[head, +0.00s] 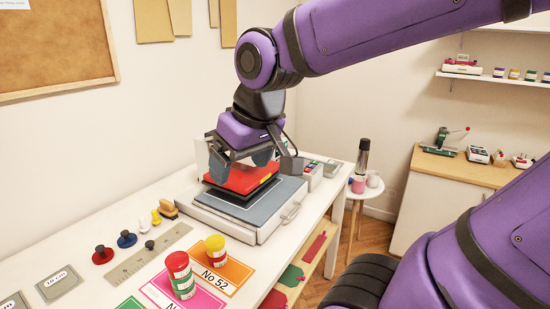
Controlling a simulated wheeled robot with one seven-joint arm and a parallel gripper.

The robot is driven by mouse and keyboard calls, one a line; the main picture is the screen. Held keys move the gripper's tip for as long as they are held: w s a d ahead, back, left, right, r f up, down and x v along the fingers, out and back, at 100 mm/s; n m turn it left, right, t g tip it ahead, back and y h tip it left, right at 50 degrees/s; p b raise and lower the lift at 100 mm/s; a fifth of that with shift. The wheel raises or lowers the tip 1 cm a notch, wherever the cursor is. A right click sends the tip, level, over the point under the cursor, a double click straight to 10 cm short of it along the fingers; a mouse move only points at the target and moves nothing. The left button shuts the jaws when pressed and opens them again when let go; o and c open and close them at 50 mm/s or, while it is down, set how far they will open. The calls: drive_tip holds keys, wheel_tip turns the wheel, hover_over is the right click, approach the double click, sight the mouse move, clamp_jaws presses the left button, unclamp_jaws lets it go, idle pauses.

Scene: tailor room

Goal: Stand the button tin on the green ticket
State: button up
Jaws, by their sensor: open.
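A small tin with a red lid (180,275) stands upright on a pink ticket (204,300). A second tin with a yellow lid (215,249) stands upright on an orange ticket (233,273) marked No 52. I cannot tell which is the button tin. The green ticket (130,304) lies at the bottom edge, left of the pink one, and is mostly cut off by the frame. My gripper (247,160) is open and empty. It is over a red and black flat object, farther back than both tins and apart from them.
The red-topped object (238,179) sits on a grey case (262,213) on the white table. Knobbed pieces (127,239) and a metal ruler (148,261) lie left of the tins. Grey boxes (321,171) stand behind the case. A round stool (369,189) is beyond the table.

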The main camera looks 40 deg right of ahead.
drive_tip(key=s+d+r+m, duration=0.1)
drive_tip(key=s+d, duration=0.1)
drive_tip(key=s, duration=0.3)
drive_tip(key=shift+s+d+r+t+h, duration=0.25)
drive_tip(key=shift+d+r+t+h, duration=0.05)
drive_tip(key=shift+r+t, duration=0.1)
